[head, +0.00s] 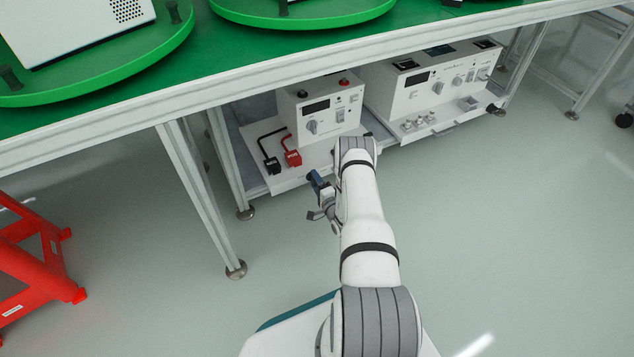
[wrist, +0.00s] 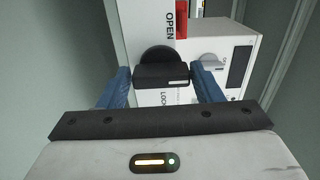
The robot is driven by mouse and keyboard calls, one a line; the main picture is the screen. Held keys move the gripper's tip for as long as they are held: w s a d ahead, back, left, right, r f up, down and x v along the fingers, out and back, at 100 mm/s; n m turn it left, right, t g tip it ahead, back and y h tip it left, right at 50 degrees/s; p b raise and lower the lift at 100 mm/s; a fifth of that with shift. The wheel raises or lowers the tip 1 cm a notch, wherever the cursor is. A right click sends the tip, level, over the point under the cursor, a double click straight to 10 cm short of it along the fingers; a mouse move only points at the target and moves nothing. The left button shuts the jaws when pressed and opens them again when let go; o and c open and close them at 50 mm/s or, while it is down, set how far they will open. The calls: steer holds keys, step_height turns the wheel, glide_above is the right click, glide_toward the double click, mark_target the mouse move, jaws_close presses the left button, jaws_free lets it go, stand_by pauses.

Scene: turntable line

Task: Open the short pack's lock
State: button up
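In the wrist view, a black lock knob (wrist: 160,77) with a bar-shaped handle sits on a white panel (wrist: 147,20). The word OPEN is printed above it and LOCK below it, partly covered. The bar lies across the picture, with a small white mark at its right end. My gripper (wrist: 161,72) is open, its blue fingers on the left and right of the bar. Whether they touch it I cannot tell. In the head view my arm hides the knob, and only part of the gripper end shows left of the arm.
A red plug (head: 292,158) and a black plug (head: 271,165) are at the white unit (head: 318,112) on the low shelf. A second white unit (head: 435,82) stands to the right. The green-topped table (head: 235,50) overhangs both. A red stool (head: 35,255) is at left; floor in front is clear.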

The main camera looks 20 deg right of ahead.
steer(key=o, duration=0.3)
steer(key=s+p, duration=0.3)
steer(key=s, duration=0.5)
steer(key=shift+d, duration=0.15)
steer(key=shift+w, duration=0.1)
